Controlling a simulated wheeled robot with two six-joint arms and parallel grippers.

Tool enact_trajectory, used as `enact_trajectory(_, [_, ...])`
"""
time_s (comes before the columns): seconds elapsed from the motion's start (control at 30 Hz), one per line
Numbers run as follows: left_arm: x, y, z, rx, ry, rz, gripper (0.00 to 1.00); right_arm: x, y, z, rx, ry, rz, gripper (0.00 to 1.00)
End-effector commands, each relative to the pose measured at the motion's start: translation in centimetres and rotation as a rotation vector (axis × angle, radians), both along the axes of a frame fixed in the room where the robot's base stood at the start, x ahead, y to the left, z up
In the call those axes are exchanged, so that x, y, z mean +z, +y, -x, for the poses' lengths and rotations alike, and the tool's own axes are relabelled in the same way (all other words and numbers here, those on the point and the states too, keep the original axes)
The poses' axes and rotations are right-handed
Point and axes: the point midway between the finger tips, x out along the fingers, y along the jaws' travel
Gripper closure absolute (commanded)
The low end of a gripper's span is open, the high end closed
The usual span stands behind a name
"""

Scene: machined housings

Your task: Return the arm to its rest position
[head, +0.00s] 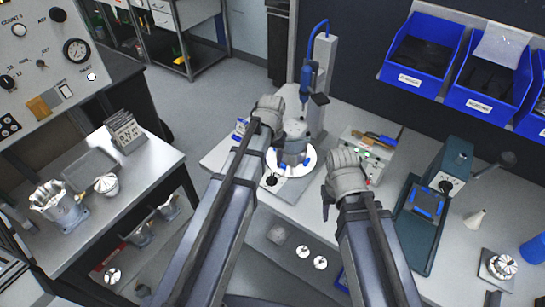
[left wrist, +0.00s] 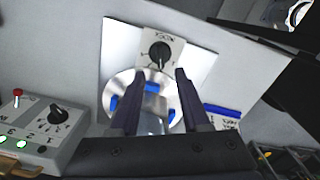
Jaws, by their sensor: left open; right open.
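My left gripper (head: 292,158) reaches over a round metal plate (left wrist: 112,98) with blue jaws on the workbench. In the left wrist view its two dark fingers (left wrist: 160,95) are apart. A grey metal block (left wrist: 153,106) shows between and beyond them, among the blue jaws; whether the fingers touch it cannot be told. My right gripper (head: 346,172) is open over the front of the bench, to the right of the plate. Its fingertips are largely hidden by its own wrist.
A blue-tipped tool on a stand (head: 322,75) rises behind the plate. A switch box (head: 375,143) and a green machine (head: 440,190) stand to the right. Blue bins (head: 424,45) hang at upper right. A side table (head: 150,165) with metal housings stands left, with open floor behind.

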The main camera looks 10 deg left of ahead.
Motion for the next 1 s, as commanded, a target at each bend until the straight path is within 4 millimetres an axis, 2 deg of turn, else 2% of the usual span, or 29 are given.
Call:
enact_trajectory(0.07, [0.0, -0.7, 0.9, -0.018, 0.002, -0.004, 0.54, 0.0, 0.0, 0.0, 0.0, 0.0, 0.0, 0.5])
enact_trajectory(0.13, [-0.1, -2.4, 2.9, -0.065, 0.009, -0.014, 0.54, -0.1, 0.0, 0.0, 0.0, 0.0, 0.0, 0.5])
enact_trajectory(0.3, [-0.2, -7.2, 9.5, -0.227, 0.029, -0.058, 0.54, -0.2, 0.0, 0.0, 0.0, 0.0, 0.0, 0.5])
enact_trajectory(0.4, [-0.2, -8.9, 12.5, -0.304, 0.037, -0.08, 0.54, -0.3, 0.0, 0.0, 0.0, 0.0, 0.0, 0.5])
enact_trajectory(0.5, [-0.2, -9.7, 14.3, -0.353, 0.041, -0.096, 0.54, -0.3, 0.0, 0.0, 0.0, 0.0, 0.0, 0.5])
enact_trajectory(0.63, [-0.2, -10.2, 15.0, -0.378, 0.045, -0.104, 0.54, -0.3, 0.0, 0.0, 0.0, 0.0, 0.0, 0.5])
enact_trajectory(1.0, [-0.2, -10.2, 14.8, -0.376, 0.045, -0.103, 0.54, -0.3, 0.0, 0.0, 0.0, 0.0, 0.0, 0.5])
